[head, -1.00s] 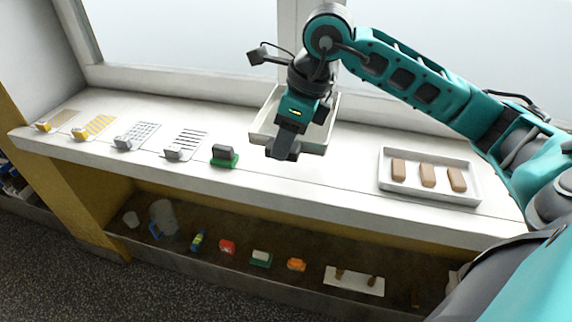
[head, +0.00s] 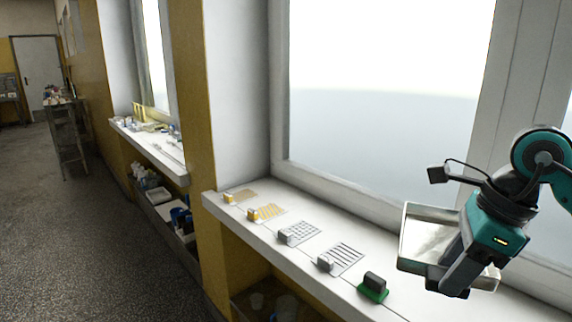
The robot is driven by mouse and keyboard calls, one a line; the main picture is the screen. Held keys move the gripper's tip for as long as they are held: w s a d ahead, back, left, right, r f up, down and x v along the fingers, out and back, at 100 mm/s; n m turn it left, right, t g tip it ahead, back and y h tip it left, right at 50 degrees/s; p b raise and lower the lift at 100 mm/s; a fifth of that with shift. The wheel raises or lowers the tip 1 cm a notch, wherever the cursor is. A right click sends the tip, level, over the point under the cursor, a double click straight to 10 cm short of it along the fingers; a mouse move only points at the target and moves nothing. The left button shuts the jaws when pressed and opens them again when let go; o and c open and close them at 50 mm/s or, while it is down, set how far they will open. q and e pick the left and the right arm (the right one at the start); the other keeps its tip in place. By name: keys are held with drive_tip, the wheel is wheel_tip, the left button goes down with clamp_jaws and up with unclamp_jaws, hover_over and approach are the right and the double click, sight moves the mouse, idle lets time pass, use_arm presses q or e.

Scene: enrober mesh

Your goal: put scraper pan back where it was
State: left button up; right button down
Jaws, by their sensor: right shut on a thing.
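The scraper pan (head: 424,232) is a shallow, pale grey, rectangular pan with a light rim, at the right of the head view. My right gripper (head: 450,286) comes in from the right and is shut on the pan. The gripper's dark jaws cover part of the pan's near side, so the exact grip is hidden. The pan appears above the white window sill (head: 325,290); I cannot tell how high. My left gripper is out of view.
Along the sill left of the pan stand a green-based block (head: 373,287), a slotted grey plate (head: 341,259), a mesh grey plate (head: 300,233), a yellow-striped plate (head: 267,213) and a tan plate (head: 240,195). A window is behind. Another cluttered sill (head: 150,148) is further left.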

sight(431, 288)
drive_tip(key=a+f+n+g, duration=0.1)
drive_tip(key=n, duration=0.2)
drive_tip(key=a+f+n, duration=0.1)
drive_tip(key=f+n, duration=0.1)
drive_tip(key=n, duration=0.1)
drive_tip(key=a+f+n+g, duration=0.1)
drive_tip(key=n, duration=0.2)
drive_tip(key=shift+w+f+n+g, duration=0.1)
drive_tip(key=shift+f+n+g, duration=0.15)
drive_tip(key=shift+n+g, duration=0.05)
wheel_tip(431, 288, down, 6)
drive_tip(key=a+n+g+h, duration=0.2)
drive_tip(key=n+h, duration=0.1)
drive_tip(key=n, duration=1)
drive_tip(key=shift+s+a+n, duration=0.3)
drive_tip(key=shift+s, duration=0.1)
